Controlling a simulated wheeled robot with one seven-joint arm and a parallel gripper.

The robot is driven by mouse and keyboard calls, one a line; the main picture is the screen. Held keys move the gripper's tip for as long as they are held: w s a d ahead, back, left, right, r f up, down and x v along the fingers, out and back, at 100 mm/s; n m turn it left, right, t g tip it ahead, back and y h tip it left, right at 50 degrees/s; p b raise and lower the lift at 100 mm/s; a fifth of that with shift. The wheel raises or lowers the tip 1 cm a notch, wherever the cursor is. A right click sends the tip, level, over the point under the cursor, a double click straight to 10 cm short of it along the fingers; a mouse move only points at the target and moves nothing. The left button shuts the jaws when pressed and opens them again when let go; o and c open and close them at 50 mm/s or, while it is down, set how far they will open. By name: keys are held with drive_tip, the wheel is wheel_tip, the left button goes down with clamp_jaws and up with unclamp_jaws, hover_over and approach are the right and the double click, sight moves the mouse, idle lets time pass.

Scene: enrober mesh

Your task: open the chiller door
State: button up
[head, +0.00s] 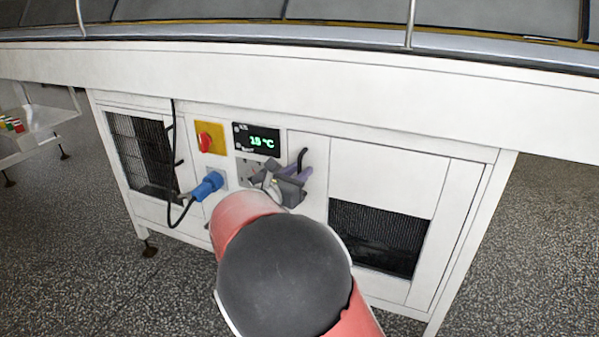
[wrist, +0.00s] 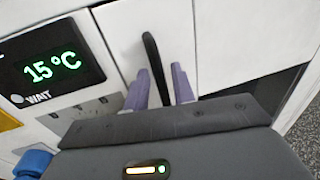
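The chiller door (head: 385,165) is a white panel with a dark grille on the right of the cabinet front. It appears shut, flush with the frame around it. Its black upright bar handle (head: 303,157) is at the left side; it also shows in the wrist view (wrist: 152,58). My gripper (head: 292,174) is at the handle. In the wrist view its two purple-grey fingers (wrist: 160,72) are apart, one on each side of the handle, with small gaps showing. The lower end of the handle is hidden behind the gripper body.
Left of the handle are a temperature display (head: 257,139) reading 15 °C, a red knob on a yellow plate (head: 212,146) and a blue plug (head: 207,186) with a black cable. A conveyor ledge (head: 300,72) overhangs the cabinet. Speckled floor (head: 530,230) is clear at right.

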drive_tip(key=shift+w+d, duration=0.2)
drive_tip(key=shift+w, duration=0.05)
clamp_jaws()
drive_tip(key=shift+s, duration=0.1)
